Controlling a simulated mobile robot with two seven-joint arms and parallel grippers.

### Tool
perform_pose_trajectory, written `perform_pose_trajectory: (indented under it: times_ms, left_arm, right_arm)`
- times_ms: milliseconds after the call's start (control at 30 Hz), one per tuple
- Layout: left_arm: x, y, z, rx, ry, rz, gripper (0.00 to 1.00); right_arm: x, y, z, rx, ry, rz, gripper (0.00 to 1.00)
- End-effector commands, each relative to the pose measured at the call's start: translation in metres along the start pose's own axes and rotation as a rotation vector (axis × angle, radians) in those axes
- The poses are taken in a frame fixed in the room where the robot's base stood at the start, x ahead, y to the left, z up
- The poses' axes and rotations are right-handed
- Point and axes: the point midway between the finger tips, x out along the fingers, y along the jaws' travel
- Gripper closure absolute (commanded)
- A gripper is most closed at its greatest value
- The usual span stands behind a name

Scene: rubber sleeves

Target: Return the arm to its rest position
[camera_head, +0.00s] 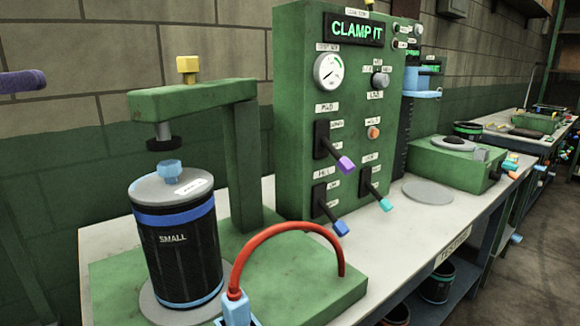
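Neither of my grippers is in view. A green press frame (243,165) stands on the bench at the left, with a horizontal green arm (200,97), a yellow knob (187,70) on top and a black round foot (164,143) below. A black canister marked SMALL (180,255), with blue bands and a grey lid (150,190), stands upright under the foot. A light blue knob (170,171) sits on the lid, with a small gap to the foot. A red curved bar (280,229) with a light blue end (236,309) arches over the green base (317,284).
A green panel (290,110) with a CLAMP IT display, a gauge (328,70) and levers with purple, blue and teal tips stands behind. A grey disc (428,192) lies on the bench at right. A purple rod end (22,81) enters at left.

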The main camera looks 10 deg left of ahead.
Motion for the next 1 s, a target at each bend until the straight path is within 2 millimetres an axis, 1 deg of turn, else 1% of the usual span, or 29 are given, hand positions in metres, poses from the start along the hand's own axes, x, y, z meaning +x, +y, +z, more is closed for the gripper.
perform_pose_trajectory:
  times_ms: [33, 100, 267, 367, 467, 533, 600, 667, 767, 867, 900, 967, 1000]
  left_arm:
    - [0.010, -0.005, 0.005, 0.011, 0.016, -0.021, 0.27]
    - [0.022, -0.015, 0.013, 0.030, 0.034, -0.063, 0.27]
    - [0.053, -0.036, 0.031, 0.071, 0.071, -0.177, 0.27]
    - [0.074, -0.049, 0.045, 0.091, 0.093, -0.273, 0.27]
    - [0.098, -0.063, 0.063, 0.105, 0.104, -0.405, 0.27]
    - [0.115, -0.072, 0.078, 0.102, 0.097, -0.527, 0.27]
    - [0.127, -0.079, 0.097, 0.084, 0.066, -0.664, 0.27]
    - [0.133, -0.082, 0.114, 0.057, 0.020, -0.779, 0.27]
    - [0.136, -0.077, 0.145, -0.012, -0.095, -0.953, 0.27]
    - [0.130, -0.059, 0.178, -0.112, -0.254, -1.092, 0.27]
    - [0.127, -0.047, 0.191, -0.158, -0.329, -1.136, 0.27]
    - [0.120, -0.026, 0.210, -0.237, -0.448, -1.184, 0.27]
    - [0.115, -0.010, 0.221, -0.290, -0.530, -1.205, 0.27]
  right_arm:
    - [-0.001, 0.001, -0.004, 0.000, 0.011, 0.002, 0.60]
    - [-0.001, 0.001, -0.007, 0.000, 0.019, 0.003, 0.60]
    - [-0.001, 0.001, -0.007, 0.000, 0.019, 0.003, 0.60]
    - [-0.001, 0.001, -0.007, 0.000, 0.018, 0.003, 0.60]
    - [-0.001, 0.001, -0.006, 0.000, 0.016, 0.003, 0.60]
    - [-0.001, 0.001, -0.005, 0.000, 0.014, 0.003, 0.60]
    - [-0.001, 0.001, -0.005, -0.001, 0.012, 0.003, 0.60]
    - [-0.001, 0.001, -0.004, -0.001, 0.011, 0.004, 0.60]
    - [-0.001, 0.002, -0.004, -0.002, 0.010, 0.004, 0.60]
    - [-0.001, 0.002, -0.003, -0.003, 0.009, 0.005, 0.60]
    - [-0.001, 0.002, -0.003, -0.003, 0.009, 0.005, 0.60]
    - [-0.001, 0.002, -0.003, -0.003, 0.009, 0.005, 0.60]
    - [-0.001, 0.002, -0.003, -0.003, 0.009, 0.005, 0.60]
